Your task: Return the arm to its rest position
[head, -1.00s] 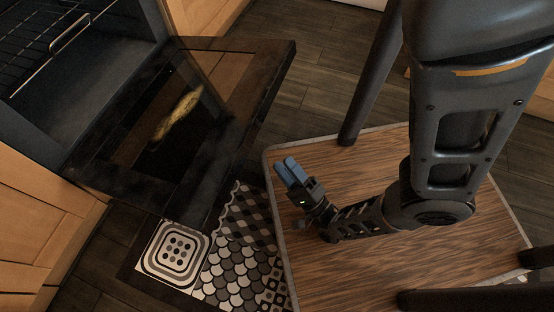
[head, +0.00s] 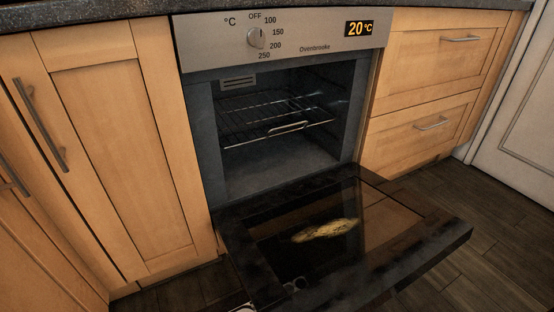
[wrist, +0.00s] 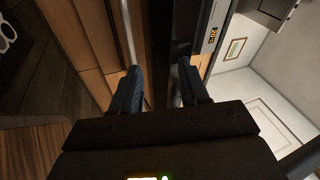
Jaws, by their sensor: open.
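My gripper (wrist: 160,68) shows in the wrist view with its two blue fingers apart and nothing visible between them. Behind the fingers are wooden cabinet fronts and a dark upright band. My arm and gripper do not show in the head view now, so their full pose is hidden.
The oven (head: 280,45) has its door (head: 420,255) folded down, jutting out over the floor. A long yellowish-brown food item (head: 326,230) lies on the door. The oven rack (head: 265,120) looks empty. Wooden cabinets (head: 125,130) flank the oven. Dark floor (head: 490,240) is clear at right.

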